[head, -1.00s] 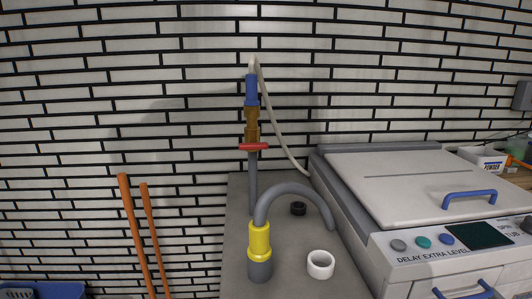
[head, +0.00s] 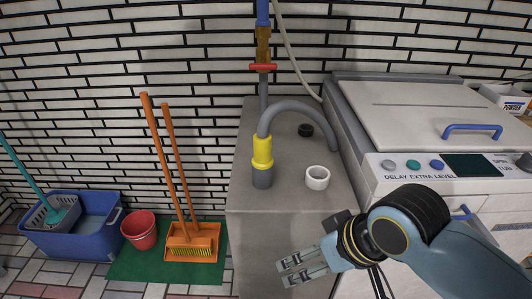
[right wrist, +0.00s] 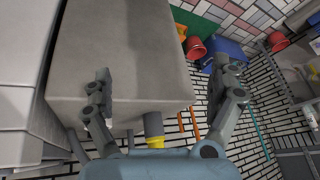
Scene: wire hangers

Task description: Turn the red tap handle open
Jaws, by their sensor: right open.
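The red tap handle (head: 263,67) lies crosswise on the brass tap (head: 263,42), on an upright grey pipe by the brick wall in the head view. A blue fitting tops the tap. My right gripper (head: 290,272) is in front of the grey block, low and well short of the handle, with nothing in its jaws. In the right wrist view its two fingers (right wrist: 165,85) are spread wide apart, with the block behind them. The handle cannot be made out in the right wrist view. My left gripper is not in view.
A grey hose with a yellow collar (head: 262,152), a white ring (head: 317,178) and a black ring (head: 305,130) are on the grey block (head: 285,205). A white washing machine (head: 420,120) stands right. Brooms, a red bucket (head: 139,230) and a blue tub (head: 75,235) stand left.

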